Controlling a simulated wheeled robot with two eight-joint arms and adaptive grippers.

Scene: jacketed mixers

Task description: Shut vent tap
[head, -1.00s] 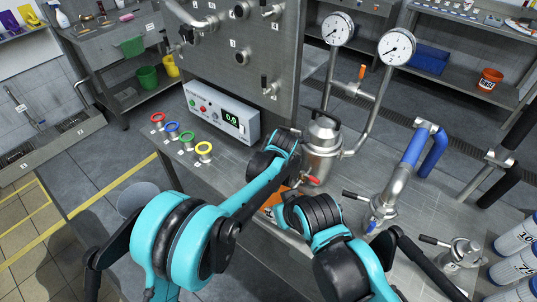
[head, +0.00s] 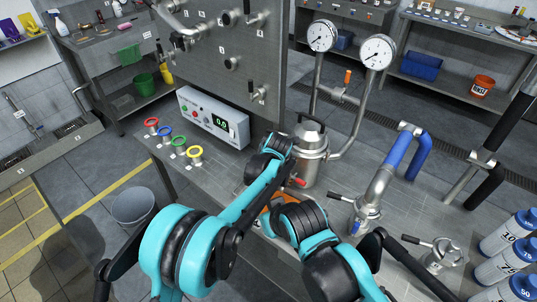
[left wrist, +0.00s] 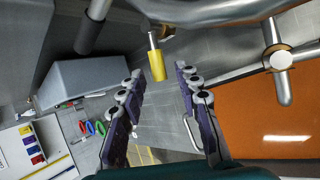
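The steel vessel (head: 311,158) stands on the bench with a red-handled tap (head: 300,182) low on its side. An orange-handled tap (head: 347,77) sits on the pipework below the two gauges. In the left wrist view a yellow-handled tap (left wrist: 157,64) points down, just beyond and between my left fingertips. I cannot tell which tap is the vent tap. My left gripper (left wrist: 160,92) is open, with nothing between its fingers. My right gripper is not in view.
A control box (head: 214,117) and several coloured rings stand left of the vessel. A blue-sleeved pipe (head: 397,150) and lever valves are to the right. Gauges (head: 376,52) rise behind. In the left wrist view an orange panel (left wrist: 270,115) lies close on the right.

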